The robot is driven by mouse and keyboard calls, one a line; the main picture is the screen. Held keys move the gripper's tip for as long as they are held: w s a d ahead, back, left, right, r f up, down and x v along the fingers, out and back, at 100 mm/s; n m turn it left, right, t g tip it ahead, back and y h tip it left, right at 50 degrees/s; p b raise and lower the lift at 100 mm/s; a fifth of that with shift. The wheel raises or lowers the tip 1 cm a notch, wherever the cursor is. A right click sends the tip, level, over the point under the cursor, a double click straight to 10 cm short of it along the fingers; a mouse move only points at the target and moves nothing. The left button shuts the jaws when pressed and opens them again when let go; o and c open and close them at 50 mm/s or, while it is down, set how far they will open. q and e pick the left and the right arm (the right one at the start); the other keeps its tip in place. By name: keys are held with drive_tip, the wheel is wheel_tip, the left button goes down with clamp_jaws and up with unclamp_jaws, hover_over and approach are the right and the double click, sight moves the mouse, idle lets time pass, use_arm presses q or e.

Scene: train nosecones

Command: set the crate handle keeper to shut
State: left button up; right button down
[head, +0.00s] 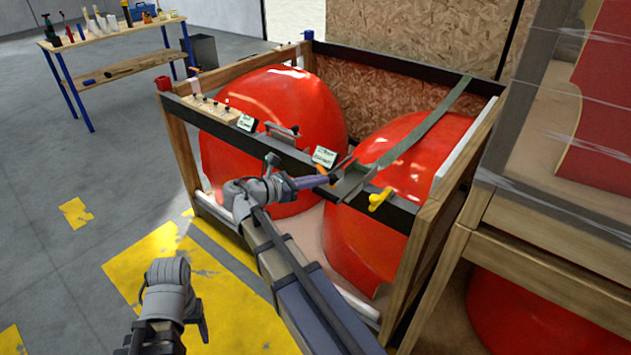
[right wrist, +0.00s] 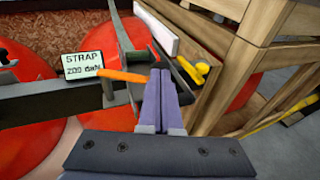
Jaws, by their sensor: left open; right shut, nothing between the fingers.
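The crate (head: 185,150) is an open wooden frame with a dark front rail (head: 300,155). A strap (head: 420,130) crosses its top to a dark metal fitting (head: 352,183) at the front rail. An orange bar (right wrist: 122,75) lies left of my right fingertips in the right wrist view. A yellow handle-like part (head: 380,198) sits right of the fitting, and shows in the right wrist view (right wrist: 200,72). I cannot tell which part is the keeper. My right gripper (head: 328,179) is shut and empty beside the fitting. My left gripper (head: 204,322) is open, low left, away from the crate.
Two big red domes (head: 275,105) fill the crate. A strap label (right wrist: 84,64) stands on the rail, with a dark clamp-like part (head: 282,130) further left. Another wooden crate (head: 500,235) stands close at right. A tool bench (head: 110,50) is far left; the left floor is clear.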

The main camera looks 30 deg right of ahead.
drive_tip(key=shift+s+d+n+t, duration=0.5)
drive_tip(key=shift+n+t, duration=0.1)
drive_tip(key=shift+t, duration=0.3)
drive_tip(key=shift+s+d+n+t, duration=0.1)
drive_tip(key=shift+d+n+t, duration=0.2)
drive_tip(key=shift+t, duration=0.1)
drive_tip(key=d, duration=0.3)
drive_tip(key=shift+s+d, duration=0.2)
drive_tip(key=shift+d, duration=0.3)
